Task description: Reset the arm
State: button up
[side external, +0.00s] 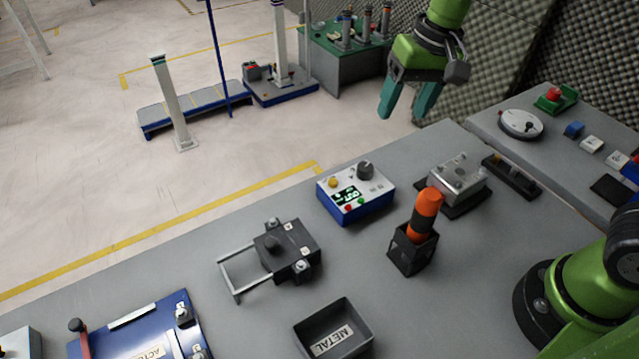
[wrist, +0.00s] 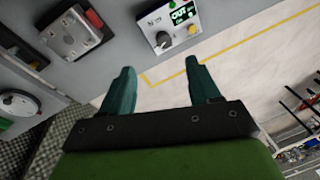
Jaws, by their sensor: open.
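My gripper (side external: 406,101) is green with teal fingers. In the side external view it hangs at the top, above and beyond the far edge of the grey table (side external: 150,266). Its fingers are apart with nothing between them. In the wrist view my gripper (wrist: 159,88) also shows two spread teal fingertips, with floor and the table edge behind them. Neither finger touches anything.
On the table are a blue-and-white control box (side external: 355,193), a metal block (side external: 458,180), an orange-topped cylinder (side external: 427,208) in a black holder, a dark bin (side external: 365,325) labelled METAL and a black handled fixture (side external: 287,250). Foam walls (side external: 590,50) stand behind my gripper.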

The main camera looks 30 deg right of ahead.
jog(key=s+d+r+t, duration=0.1)
jog(key=s+d+t, duration=0.1)
jog(key=s, duration=0.4)
jog(key=s+d+r+t, duration=0.1)
jog(key=s+d+t, duration=0.2)
jog(key=s, duration=0.3)
jog(key=shift+s+d+r+m+t+y, duration=0.3)
jog(key=shift+s+d+r+m, duration=0.1)
jog(key=shift+d, duration=0.35)
